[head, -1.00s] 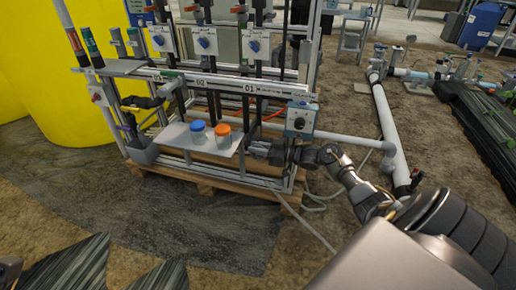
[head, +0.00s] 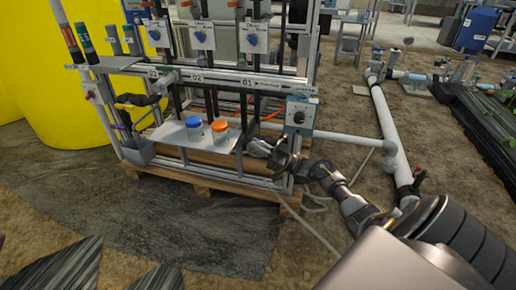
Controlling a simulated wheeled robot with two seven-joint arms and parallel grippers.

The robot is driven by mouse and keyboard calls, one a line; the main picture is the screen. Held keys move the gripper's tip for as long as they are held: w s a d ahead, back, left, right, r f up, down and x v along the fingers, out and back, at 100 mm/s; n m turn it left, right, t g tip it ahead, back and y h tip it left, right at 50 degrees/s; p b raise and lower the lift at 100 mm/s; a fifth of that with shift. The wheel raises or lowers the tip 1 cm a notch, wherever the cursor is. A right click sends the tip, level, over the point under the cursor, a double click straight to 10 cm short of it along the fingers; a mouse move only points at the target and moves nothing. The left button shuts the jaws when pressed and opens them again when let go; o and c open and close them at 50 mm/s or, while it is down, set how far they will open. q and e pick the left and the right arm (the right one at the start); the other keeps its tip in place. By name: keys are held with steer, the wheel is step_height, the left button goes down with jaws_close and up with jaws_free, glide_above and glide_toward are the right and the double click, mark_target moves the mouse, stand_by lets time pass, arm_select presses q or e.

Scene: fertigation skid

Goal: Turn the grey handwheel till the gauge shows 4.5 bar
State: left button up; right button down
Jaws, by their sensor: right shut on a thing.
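My right gripper (head: 262,147) reaches in from the right to the lower right of the skid frame, just right of the small shelf. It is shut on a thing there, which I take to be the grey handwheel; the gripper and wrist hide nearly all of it. A grey box (head: 300,114) with a round dark face is on the frame's right post, above my wrist. I cannot tell whether this is the gauge, and no bar reading is legible. My left gripper is out of view.
A grey shelf (head: 169,137) holds a blue-capped jar (head: 193,128) and an orange-capped jar (head: 220,130), close left of my right gripper. The skid frame stands on a wooden pallet (head: 203,184). A yellow tank (head: 30,80) is at left. A white pipe (head: 387,120) runs along the floor at right.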

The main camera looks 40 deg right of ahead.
steer(key=shift+d, duration=0.1)
steer(key=c, duration=1.8)
jaws_free()
steer(key=shift+o, duration=0.2)
steer(key=p+v, duration=0.1)
steer(key=v, duration=1)
